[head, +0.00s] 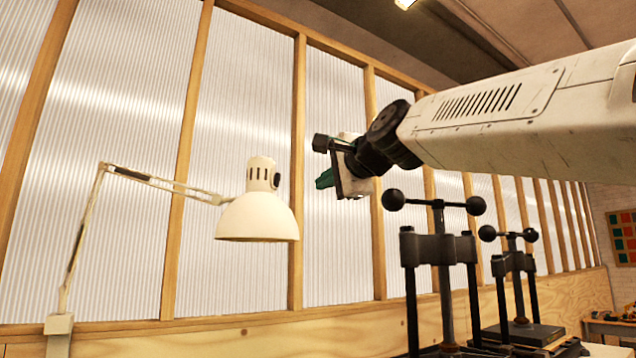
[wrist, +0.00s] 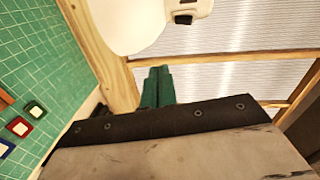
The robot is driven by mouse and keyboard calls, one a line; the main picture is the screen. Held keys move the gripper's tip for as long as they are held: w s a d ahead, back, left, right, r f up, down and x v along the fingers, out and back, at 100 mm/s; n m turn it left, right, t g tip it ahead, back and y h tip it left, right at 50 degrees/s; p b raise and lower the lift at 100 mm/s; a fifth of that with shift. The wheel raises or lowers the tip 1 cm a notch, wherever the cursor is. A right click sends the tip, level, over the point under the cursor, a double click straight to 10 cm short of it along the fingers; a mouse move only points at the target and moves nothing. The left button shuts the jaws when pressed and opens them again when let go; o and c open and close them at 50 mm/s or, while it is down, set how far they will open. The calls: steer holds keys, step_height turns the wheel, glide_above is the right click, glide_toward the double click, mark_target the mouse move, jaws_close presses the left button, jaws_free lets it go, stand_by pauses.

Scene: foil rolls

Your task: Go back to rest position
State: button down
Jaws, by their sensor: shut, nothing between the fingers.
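My gripper (head: 324,179) is held high in the air in the head view, at the end of my white arm that reaches in from the right. Its green fingers point left, towards the desk lamp, and are clear of everything. In the wrist view the two green fingers of my gripper (wrist: 157,86) lie side by side, closed together with nothing between them. No foil rolls can be made out in either view.
A cream desk lamp (head: 257,217) stands left of my gripper; its shade (wrist: 125,22) is close in the wrist view. Two black presses (head: 440,250) (head: 516,262) stand below my arm. A green gridded mat (wrist: 40,50) holds small coloured square pieces (wrist: 19,127). A ribbed translucent wall is behind.

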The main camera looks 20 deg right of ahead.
steer(key=shift+s, duration=0.1)
stand_by(0.5)
steer(key=s+f+n+g, duration=0.4)
steer(key=f+n, duration=0.1)
steer(key=f, duration=0.9)
steer(key=s+f+n+g, duration=0.4)
steer(key=f, duration=0.9)
steer(key=s+d+f+n+g+h, duration=0.1)
steer(key=s+f+n+g, duration=0.5)
steer(key=s+f, duration=1.5)
step_height(320, 180, down, 2)
steer(key=shift+s+f+g+h, duration=0.1)
steer(key=shift+s+g+h, duration=0.15)
steer(key=shift+g+h, duration=0.5)
